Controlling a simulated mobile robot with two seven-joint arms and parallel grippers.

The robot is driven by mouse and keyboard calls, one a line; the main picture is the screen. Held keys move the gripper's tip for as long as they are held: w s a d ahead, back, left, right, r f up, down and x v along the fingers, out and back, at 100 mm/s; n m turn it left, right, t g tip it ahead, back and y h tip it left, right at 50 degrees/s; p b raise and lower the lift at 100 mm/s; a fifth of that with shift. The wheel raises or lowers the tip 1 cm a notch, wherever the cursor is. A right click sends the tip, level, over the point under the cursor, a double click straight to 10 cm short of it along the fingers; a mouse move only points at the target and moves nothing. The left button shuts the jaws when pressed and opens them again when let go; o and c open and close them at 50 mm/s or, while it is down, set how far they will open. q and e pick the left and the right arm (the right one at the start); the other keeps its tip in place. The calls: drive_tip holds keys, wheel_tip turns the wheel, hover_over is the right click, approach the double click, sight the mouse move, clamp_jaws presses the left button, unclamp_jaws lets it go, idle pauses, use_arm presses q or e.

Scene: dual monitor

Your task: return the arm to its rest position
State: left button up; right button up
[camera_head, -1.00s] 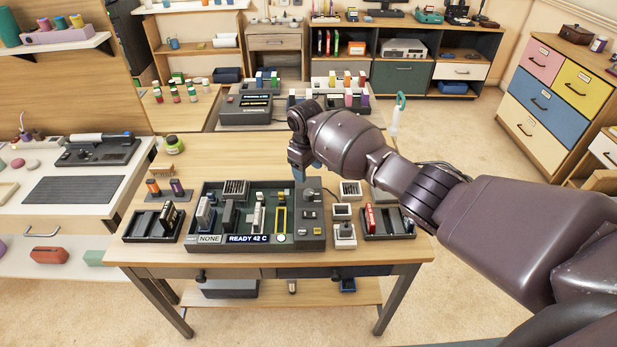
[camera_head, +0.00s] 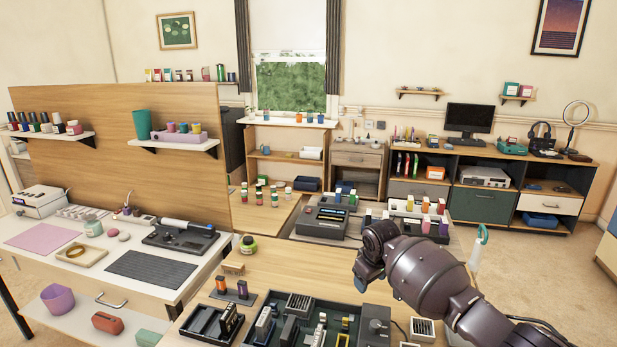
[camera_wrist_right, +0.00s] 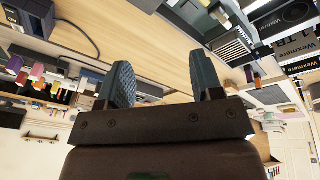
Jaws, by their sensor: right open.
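My right arm comes in from the lower right of the head view. Its gripper (camera_head: 364,276) hangs above the wooden table (camera_head: 290,262), over the back right of the dark device (camera_head: 375,318). In the right wrist view the two dark ribbed fingers of the gripper (camera_wrist_right: 165,85) stand apart with nothing between them. The wrist view looks at the table from a turned angle. My left gripper is in neither view.
A black tray (camera_head: 205,322) and two small upright cartridges stand at the table's left. A green jar (camera_head: 248,245) stands near its back left. A grey machine (camera_head: 325,222) is behind. A white bench (camera_head: 60,262) lies to the left.

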drive_tip(key=w+a+r+t+y, duration=0.2)
drive_tip(key=w+a+r+t, duration=0.1)
drive_tip(key=a+r+t, duration=0.35)
drive_tip(key=s+d+f+m, duration=0.1)
drive_tip(key=s+d+f, duration=0.4)
drive_tip(key=s, duration=0.9)
drive_tip(key=s+d+f+m+t+h, duration=0.1)
drive_tip(key=s+d+f, duration=0.4)
drive_tip(key=s, duration=1)
drive_tip(key=s+d+f+m+t+h, duration=0.1)
drive_tip(key=s+d+f+m, duration=0.2)
drive_tip(key=s+d+f, duration=0.3)
drive_tip(key=s+f, duration=0.4)
drive_tip(key=s, duration=0.4)
drive_tip(key=shift+s, duration=0.25)
